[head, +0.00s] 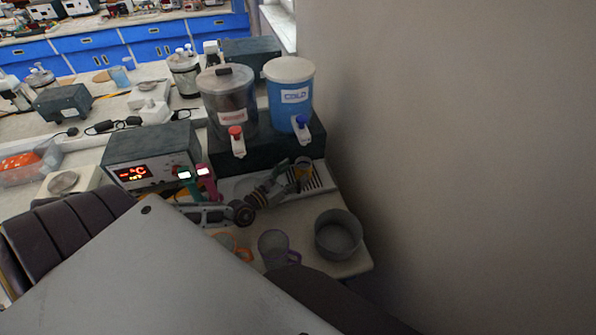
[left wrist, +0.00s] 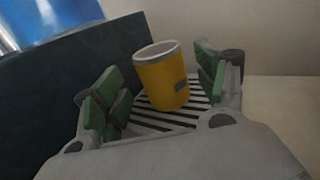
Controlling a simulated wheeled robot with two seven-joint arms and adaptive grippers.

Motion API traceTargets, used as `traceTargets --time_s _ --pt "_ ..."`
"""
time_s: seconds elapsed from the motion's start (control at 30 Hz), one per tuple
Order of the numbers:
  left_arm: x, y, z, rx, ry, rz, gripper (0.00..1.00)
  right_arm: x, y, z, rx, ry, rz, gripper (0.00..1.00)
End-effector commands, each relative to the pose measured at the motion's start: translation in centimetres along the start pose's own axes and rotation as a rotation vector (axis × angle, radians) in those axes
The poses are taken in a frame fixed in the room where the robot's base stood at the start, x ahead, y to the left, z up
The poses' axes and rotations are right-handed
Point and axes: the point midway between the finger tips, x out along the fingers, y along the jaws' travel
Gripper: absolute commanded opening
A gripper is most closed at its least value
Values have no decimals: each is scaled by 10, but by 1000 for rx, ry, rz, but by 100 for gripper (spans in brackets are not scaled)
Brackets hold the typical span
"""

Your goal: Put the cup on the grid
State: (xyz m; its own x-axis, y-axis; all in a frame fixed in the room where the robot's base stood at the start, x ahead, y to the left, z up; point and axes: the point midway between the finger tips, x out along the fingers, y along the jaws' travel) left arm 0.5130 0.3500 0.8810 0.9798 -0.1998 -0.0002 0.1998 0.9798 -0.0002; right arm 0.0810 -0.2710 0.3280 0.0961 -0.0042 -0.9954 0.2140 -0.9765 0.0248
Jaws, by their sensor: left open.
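A yellow cup (left wrist: 163,78) with a grey patch and pale rim appears to stand on the slatted grid (left wrist: 150,122) in the left wrist view, tilted slightly in the picture. My left gripper (left wrist: 160,95) is open, with green finger pads on either side of the cup and visible gaps between. In the head view, my left gripper (head: 286,172) reaches the drip tray; the cup (head: 304,168) is partly hidden by its fingers. The dark-slotted grid (head: 318,179) shows at the tray's right end. My right gripper is not in view.
A grey drink container (head: 228,97) and a blue one (head: 290,92) stand on a dark base behind the tray. A purple-handled cup (head: 272,246), an orange-handled cup (head: 226,241) and a metal pot (head: 338,238) are in front. A wall rises at right.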

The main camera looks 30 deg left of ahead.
Motion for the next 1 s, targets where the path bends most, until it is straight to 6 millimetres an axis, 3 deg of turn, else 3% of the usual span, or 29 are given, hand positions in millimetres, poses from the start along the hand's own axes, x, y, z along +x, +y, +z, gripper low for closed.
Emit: traceTargets --time_s 0.2,0.4,1.0 --pt "-17 0 -1 1 3 -2 72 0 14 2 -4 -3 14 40" --pt "-27 0 -1 1 2 -1 72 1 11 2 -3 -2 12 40" --pt "-31 0 0 0 0 -1 72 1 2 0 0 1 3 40"
